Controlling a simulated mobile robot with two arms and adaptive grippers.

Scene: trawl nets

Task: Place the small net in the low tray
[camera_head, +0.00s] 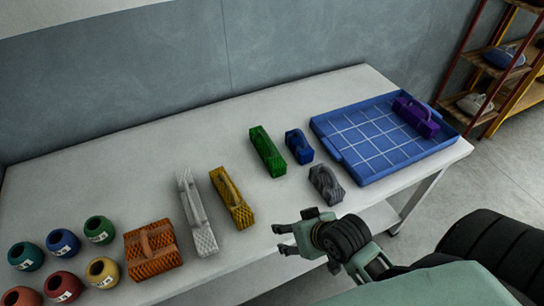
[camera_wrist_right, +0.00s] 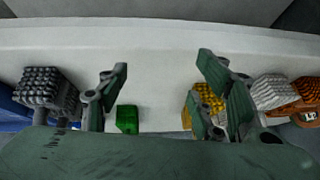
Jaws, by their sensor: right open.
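The low blue tray (camera_head: 345,165) with a white grid lies at the right end of the table. A purple net bundle (camera_head: 416,117) rests in its far right part. Outside it lie a small blue net (camera_head: 299,146), a grey net (camera_head: 326,184), a green net (camera_head: 267,152), a yellow net (camera_head: 232,198), a white net (camera_head: 197,212) and a larger orange net (camera_head: 152,250). Blue and grey look smallest. My right gripper (camera_head: 280,240) is open and empty by the table's front edge, between yellow and grey. In the right wrist view, green (camera_wrist_right: 127,119) and yellow (camera_wrist_right: 208,98) show beyond the fingers.
Several coloured numbered pots (camera_head: 62,243) stand at the table's left end. A grey-blue wall (camera_head: 130,80) runs behind the table (camera_head: 130,175). A shelf rack (camera_head: 497,75) stands at the far right. The table's back strip is clear.

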